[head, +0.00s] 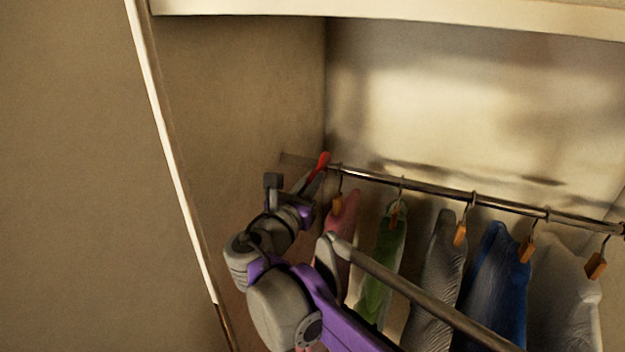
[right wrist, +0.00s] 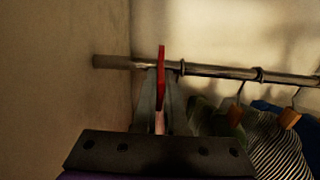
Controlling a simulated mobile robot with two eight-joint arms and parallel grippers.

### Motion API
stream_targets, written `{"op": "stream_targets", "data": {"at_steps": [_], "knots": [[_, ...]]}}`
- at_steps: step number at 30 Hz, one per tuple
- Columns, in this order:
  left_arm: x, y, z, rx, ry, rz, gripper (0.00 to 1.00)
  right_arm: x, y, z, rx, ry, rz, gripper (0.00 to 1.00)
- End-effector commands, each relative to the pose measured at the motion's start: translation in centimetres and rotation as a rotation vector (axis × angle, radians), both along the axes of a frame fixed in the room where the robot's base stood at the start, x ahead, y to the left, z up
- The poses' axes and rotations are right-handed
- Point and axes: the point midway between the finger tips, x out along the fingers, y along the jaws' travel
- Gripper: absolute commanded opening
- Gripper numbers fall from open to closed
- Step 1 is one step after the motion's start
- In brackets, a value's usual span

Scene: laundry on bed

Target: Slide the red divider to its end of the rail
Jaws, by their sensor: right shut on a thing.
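The red divider (head: 322,161) is on the metal rail (head: 437,188) near the rail's left end, close to the side wall. It also shows in the right wrist view (right wrist: 161,72) as a thin upright red piece crossing the rail. My right gripper (head: 312,180) is shut on the red divider, its fingers on both sides of the lower part. A short stretch of rail shows left of the divider, up to the wall mount (right wrist: 112,62). The divider's lower part is partly hidden between the fingers. My left gripper is not in view.
Several garments hang on hangers right of the divider: pink (head: 342,215), green (head: 384,262), grey striped (head: 436,268), blue (head: 494,275) and white (head: 563,300). The pink one hangs close to my right gripper. The closet's side wall (head: 240,100) is just left of my arm.

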Motion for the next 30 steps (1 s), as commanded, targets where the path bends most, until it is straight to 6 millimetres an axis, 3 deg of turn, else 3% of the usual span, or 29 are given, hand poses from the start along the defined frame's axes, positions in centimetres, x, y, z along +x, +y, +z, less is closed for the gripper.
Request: {"op": "stream_targets", "data": {"at_steps": [5,12,20,21,26,30], "knots": [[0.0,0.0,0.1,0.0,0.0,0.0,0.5,0.1,0.3,0.0,0.0,0.001,0.001,0.0],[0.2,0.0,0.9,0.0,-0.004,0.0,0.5,1.2,2.9,0.1,0.001,0.0,0.002,0.0],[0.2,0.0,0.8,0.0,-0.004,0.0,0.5,1.2,3.0,0.0,0.0,0.001,0.0,0.0],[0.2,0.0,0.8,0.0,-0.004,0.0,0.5,1.2,3.0,-0.1,0.0,0.001,0.0,0.11],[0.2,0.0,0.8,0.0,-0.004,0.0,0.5,1.2,3.0,0.0,0.0,0.001,0.0,0.4],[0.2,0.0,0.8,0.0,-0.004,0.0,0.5,1.2,3.0,0.0,0.0,0.0,0.0,0.4]]}}
